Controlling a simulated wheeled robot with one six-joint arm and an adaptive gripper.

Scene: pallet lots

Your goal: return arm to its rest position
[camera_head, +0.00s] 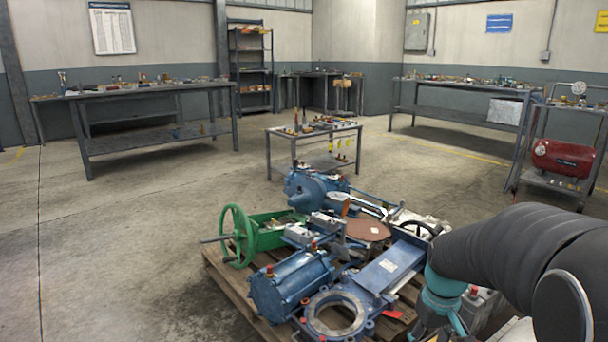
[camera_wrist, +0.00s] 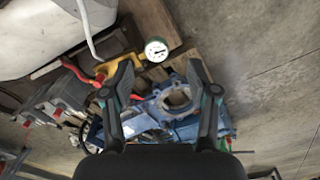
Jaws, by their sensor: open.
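My arm reaches in from the right edge in the head view, with my teal gripper (camera_head: 440,310) low at the lower right, partly cut off by the bottom edge. In the wrist view my gripper (camera_wrist: 160,88) shows two dark fingers spread apart with nothing held between them. Below and beyond the fingers lie a blue flanged valve body (camera_wrist: 178,98) and a yellow fitting with a round white gauge (camera_wrist: 156,50). I cannot tell the exact height of the gripper above these parts.
A wooden pallet (camera_head: 238,288) carries blue valves, a green handwheel (camera_head: 238,236) and other parts, close to my arm. A small table (camera_head: 312,133) stands behind it. Workbenches line the walls, and a red tank (camera_head: 562,158) sits on a cart at right. The left floor is clear.

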